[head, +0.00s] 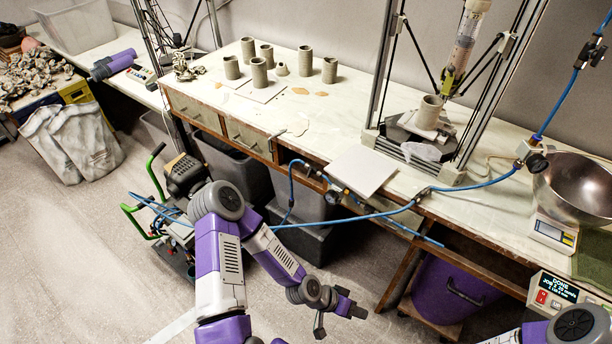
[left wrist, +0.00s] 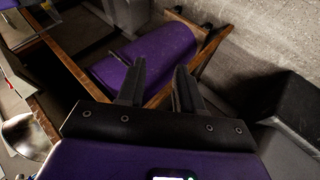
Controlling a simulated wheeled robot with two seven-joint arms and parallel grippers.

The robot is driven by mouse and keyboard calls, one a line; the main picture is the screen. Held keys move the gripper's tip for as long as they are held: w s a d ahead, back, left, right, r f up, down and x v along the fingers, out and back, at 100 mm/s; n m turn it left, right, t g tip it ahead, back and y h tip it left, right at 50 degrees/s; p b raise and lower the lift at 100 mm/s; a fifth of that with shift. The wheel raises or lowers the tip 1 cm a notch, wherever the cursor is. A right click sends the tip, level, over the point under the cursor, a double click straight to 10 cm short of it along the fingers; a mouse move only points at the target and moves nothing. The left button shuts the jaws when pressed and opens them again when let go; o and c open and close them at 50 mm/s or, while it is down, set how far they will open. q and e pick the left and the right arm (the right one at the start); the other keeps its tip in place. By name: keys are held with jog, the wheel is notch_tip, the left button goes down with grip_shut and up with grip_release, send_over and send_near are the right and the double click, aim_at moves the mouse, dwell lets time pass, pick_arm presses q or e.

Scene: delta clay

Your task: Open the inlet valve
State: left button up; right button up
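A blue air hose (head: 380,213) runs along the front of the workbench (head: 330,120). Small dark fittings (head: 333,196) sit on it at the bench's front edge. Another fitting with a round dark knob (head: 537,162) sits at the right, beside the metal bowl. I cannot tell which fitting is the inlet valve, or its handle position. My left gripper (head: 343,306) is in front of the bench, below its edge, apart from the hose. In the left wrist view its two fingers (left wrist: 158,88) stand apart with nothing between them. My right gripper is out of view; only part of that arm shows.
A compressor with green handles (head: 183,175) stands on the floor at left. A purple bin (head: 450,290) stands under the bench. Clay cylinders (head: 259,73), a white board (head: 362,170) and a printer frame occupy the top. A steel bowl (head: 577,188) and control box (head: 556,293) are at right.

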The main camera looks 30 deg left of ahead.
pick_arm(q)
jog(key=w+a+r+t, duration=0.4)
jog(key=w+r, duration=0.1)
jog(key=w, duration=0.2)
jog(key=m+t+y, duration=0.2)
jog(key=t+y, duration=0.5)
jog(key=t, duration=0.3)
send_near(308, 175)
jog(key=w, duration=0.8)
jog(key=shift+w+d+r+b, duration=0.15)
jog(key=shift+d+r+b, duration=0.15)
jog(key=shift+b, duration=0.1)
grip_shut()
